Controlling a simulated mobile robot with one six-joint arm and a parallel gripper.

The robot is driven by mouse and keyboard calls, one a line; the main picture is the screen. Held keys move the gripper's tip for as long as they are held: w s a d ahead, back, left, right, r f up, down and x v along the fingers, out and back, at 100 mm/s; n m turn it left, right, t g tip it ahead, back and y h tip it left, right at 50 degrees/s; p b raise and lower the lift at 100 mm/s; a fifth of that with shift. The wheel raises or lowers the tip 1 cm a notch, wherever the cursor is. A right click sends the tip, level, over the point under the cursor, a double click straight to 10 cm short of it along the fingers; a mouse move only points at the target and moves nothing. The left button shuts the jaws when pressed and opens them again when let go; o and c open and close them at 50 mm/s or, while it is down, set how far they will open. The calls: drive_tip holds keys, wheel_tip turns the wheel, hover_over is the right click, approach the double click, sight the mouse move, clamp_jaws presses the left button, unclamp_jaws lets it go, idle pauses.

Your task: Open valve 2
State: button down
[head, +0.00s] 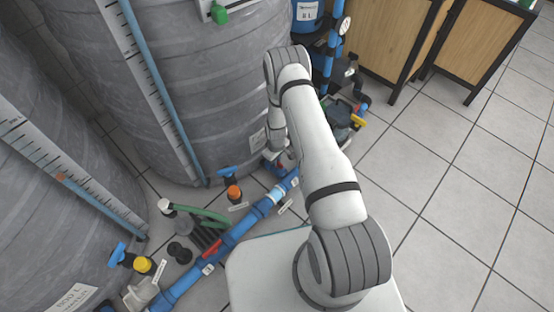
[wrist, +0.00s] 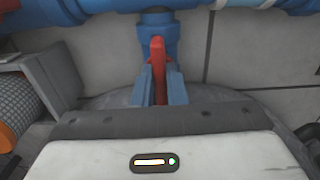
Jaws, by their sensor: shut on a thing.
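In the wrist view my gripper (wrist: 159,88) has its two blue-grey fingers on either side of a red valve handle (wrist: 158,58), shut on it. The handle points from a blue valve body (wrist: 157,25) towards my gripper. In the head view my arm reaches down to the far end of the blue pipe, and my wrist hides most of this valve. Another red valve handle (head: 212,249) sits on the near part of the pipe. Small number tags mark the pipe; I cannot tell surely which number belongs to the gripped valve.
Large grey tanks (head: 215,100) stand at the left and behind the blue pipe (head: 235,235). Orange-capped (head: 234,193) and yellow-capped (head: 143,265) fittings stand near it. Pump parts (head: 340,118) lie beyond my arm. The tiled floor (head: 450,190) at right is clear.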

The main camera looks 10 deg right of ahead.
drive_tip(key=c, duration=1.7)
unclamp_jaws()
drive_tip(key=shift+w+d, duration=0.1)
drive_tip(key=shift+w, duration=0.15)
drive_tip(key=shift+o, duration=1.2)
drive_tip(key=shift+s, duration=0.1)
wheel_tip(320, 180, up, 8)
drive_tip(key=p, duration=0.3)
drive_tip(key=shift+f, duration=0.1)
drive_tip(key=shift+s, duration=0.1)
